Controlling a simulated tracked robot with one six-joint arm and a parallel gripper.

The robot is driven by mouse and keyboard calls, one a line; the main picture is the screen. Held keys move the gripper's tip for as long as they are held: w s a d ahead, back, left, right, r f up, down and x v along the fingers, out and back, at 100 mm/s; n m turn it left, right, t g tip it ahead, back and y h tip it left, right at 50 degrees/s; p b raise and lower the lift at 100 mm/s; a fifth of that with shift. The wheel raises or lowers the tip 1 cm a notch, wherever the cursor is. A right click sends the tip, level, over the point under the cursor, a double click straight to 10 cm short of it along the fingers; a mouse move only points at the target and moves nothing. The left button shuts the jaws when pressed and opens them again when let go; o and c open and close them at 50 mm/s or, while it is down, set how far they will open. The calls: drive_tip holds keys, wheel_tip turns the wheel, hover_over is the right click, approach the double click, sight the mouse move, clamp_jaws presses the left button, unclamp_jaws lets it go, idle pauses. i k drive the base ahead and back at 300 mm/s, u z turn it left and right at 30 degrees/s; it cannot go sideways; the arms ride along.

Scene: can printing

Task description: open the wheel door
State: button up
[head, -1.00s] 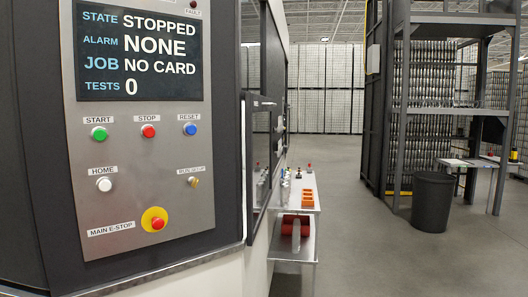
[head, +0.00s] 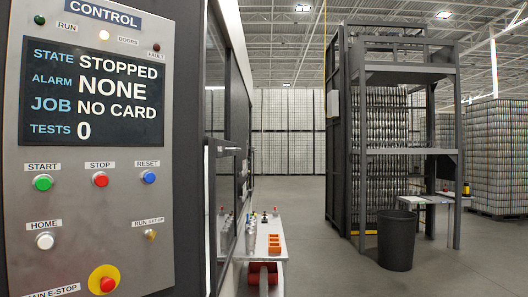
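No wheel door can be made out for sure in the head view. The machine's side, with dark-framed glass panels (head: 226,205), runs away from me just right of the control panel (head: 95,140) and is seen at a steep angle. The panel's screen (head: 92,90) reads STOPPED, alarm NONE, job NO CARD, tests 0. The lamp near the DOORS label (head: 104,35) looks pale and lit. My gripper is not in view.
A bench (head: 262,250) with orange blocks (head: 275,245) and red rolls below stands along the machine. A dark bin (head: 398,240) stands by a grey rack frame (head: 408,70) with stacked cans. The grey floor (head: 320,250) between bench and bin is clear.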

sight(223, 180)
drive_tip(key=z, duration=1.2)
drive_tip(key=i, duration=2.55)
drive_tip(key=u, duration=1.35)
